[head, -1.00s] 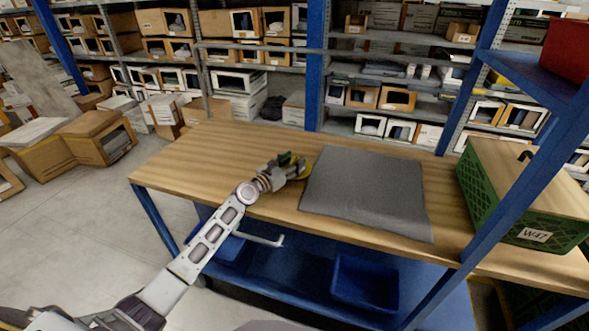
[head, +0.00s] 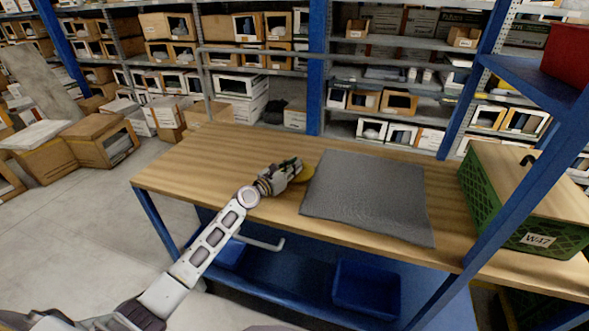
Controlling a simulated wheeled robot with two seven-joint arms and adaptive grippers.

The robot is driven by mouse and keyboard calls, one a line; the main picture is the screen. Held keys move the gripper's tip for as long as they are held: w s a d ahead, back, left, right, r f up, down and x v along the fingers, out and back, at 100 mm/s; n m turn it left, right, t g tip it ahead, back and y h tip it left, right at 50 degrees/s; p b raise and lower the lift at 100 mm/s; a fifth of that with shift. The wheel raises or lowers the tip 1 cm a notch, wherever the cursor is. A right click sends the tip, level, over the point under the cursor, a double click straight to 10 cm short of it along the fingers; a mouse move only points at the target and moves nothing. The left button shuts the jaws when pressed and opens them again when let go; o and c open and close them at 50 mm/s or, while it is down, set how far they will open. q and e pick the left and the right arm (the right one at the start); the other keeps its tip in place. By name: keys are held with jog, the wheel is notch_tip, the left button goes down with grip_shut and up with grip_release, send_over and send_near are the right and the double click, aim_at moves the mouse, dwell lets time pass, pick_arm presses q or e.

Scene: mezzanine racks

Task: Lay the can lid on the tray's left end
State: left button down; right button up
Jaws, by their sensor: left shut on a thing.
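The can lid is a thin gold-yellow disc (head: 306,174), partly hidden behind my left gripper. My left gripper (head: 294,169) is shut on it, over the wooden table just left of the grey mat. A flat dark grey rectangle (head: 368,198) lies on the table to the right of the gripper; it looks like a mat, and I see no other tray on the tabletop. The lid is close to its left edge; I cannot tell whether it touches the wood. My right gripper is not in view.
A green crate (head: 519,207) with a wooden top and a "W47" label stands at the table's right end. A blue rack post (head: 525,215) rises in front of it. Blue bins (head: 365,287) sit below the table (head: 200,165). The tabletop's left part is clear.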

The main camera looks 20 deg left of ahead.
pick_arm(q)
jog(key=shift+r, duration=0.15)
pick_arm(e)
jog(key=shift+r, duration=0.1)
pick_arm(q)
jog(key=shift+r, duration=0.15)
jog(key=shift+r+p, duration=0.25)
jog(key=shift+p, duration=0.1)
notch_tip(320, 180, up, 2)
jog(key=shift+r+p, duration=0.1)
jog(key=shift+p, duration=0.55)
notch_tip(320, 180, up, 6)
jog(key=shift+f+p, duration=0.2)
jog(key=shift+p, duration=1.05)
jog(key=shift+r, duration=0.55)
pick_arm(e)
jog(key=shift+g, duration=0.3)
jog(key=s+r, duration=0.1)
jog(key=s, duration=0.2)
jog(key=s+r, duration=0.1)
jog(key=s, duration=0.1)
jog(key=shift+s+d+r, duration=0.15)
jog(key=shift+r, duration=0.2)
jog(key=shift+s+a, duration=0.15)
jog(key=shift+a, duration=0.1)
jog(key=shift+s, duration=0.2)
